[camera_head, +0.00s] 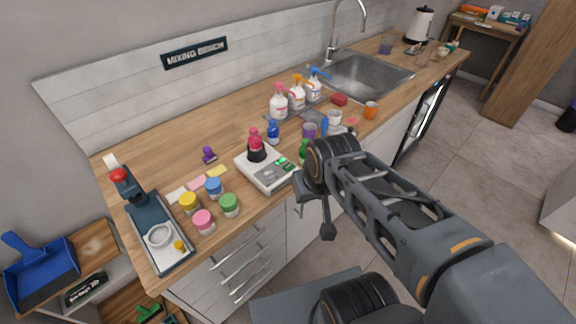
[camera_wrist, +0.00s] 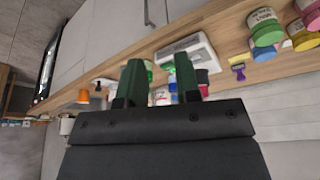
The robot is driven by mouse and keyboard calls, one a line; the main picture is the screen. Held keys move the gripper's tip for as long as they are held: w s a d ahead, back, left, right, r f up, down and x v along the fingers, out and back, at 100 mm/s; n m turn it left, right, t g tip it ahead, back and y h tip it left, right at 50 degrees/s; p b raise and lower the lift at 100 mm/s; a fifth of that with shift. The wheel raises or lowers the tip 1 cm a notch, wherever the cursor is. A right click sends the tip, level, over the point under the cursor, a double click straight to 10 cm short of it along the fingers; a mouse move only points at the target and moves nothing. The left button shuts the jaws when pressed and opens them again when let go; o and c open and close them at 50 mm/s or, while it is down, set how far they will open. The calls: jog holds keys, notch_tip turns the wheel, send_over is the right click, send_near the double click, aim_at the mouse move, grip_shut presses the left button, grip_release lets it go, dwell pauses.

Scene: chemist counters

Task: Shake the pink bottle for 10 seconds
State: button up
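A pink bottle (camera_head: 256,137) stands upright in the head view. Its dark lower part rests on a white device (camera_head: 262,177) with small green displays, on the wooden counter. My gripper (camera_wrist: 159,72) shows in the wrist view with its two dark green fingers apart and nothing held between them. In the head view my arm reaches in from the lower right, and its end is right of the white device, apart from the pink bottle. The fingertips are hard to make out there. The device (camera_wrist: 190,48) also shows beyond the fingers in the wrist view.
A blue bottle (camera_head: 273,132) stands just right of the pink one, and a purple cup (camera_head: 310,131) farther right. Spray bottles (camera_head: 297,95) stand behind. A sink (camera_head: 365,78) is back right.

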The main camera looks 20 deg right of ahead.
grip_shut()
dwell(1.3)
